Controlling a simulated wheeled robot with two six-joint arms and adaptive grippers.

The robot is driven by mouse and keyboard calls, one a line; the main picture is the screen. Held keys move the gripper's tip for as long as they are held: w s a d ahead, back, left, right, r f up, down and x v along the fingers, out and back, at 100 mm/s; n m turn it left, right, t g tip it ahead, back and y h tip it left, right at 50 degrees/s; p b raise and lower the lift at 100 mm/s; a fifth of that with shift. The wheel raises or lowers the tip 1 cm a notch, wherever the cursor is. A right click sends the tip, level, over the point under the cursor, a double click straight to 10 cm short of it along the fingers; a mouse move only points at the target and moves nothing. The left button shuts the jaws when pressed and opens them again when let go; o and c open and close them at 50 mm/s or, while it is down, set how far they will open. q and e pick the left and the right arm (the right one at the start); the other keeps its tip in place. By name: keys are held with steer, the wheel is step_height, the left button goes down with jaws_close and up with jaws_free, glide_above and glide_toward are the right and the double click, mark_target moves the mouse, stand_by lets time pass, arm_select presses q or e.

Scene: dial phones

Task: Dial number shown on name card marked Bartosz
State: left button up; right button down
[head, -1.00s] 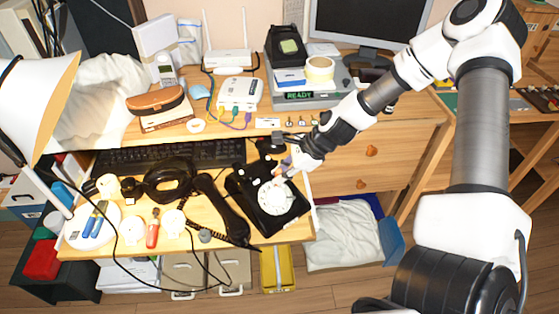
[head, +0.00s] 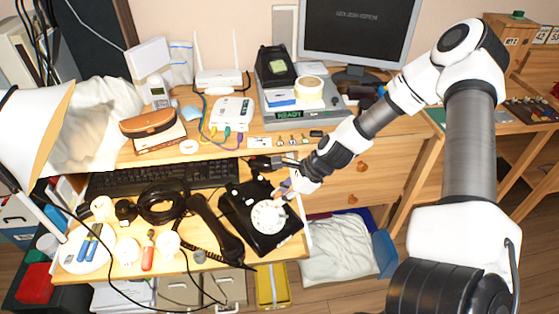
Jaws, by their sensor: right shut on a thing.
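A black dial phone (head: 253,239) with a round white dial (head: 268,216) sits on the pull-out shelf (head: 190,262). Its black handset (head: 214,229) lies off the cradle, to the left of the phone body. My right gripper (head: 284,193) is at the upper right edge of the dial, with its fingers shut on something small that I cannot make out. I cannot tell whether it touches the dial. No name card marked Bartosz can be read in this view. My left gripper is not in view.
A black keyboard (head: 160,178) lies behind the phone. A grey device showing READY (head: 290,114), a white router (head: 217,78) and a monitor (head: 357,30) stand on the upper desk. A white lamp (head: 35,130) stands at left.

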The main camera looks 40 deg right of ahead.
steer(key=shift+s+f+p, duration=0.1)
steer(key=shift+s+p, duration=0.3)
steer(key=shift+s+d+f, duration=0.1)
steer(key=shift+s+f, duration=0.1)
